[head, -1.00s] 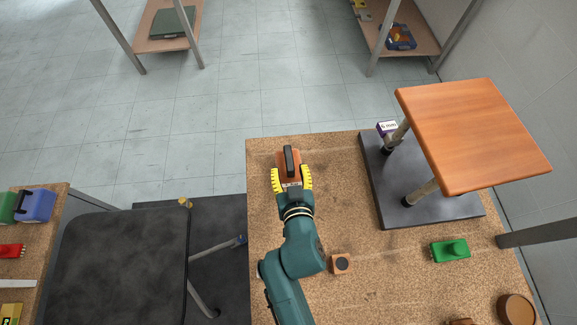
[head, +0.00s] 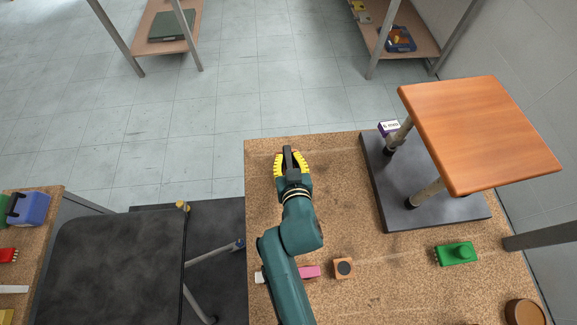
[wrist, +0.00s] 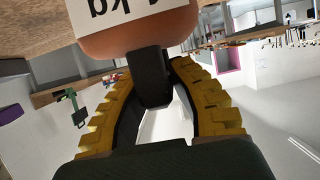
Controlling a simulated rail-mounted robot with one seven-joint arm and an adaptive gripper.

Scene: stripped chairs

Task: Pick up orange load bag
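The orange load bag shows in the wrist view (wrist: 183,28) as a rounded orange body with a white label reading "kg" upside down. Its dark upright handle (wrist: 150,78) lies between the yellow ridged fingers of my gripper (wrist: 152,72). The fingertips come in against the handle from both sides. In the head view my gripper (head: 289,157) is at the far left corner of the cork-topped table (head: 340,205), with the dark handle between its fingers. The orange body is hidden there. I cannot tell whether the bag touches the table.
A stripped chair with an orange seat (head: 480,135) stands on a dark base at right. A black chair (head: 115,265) stands left.

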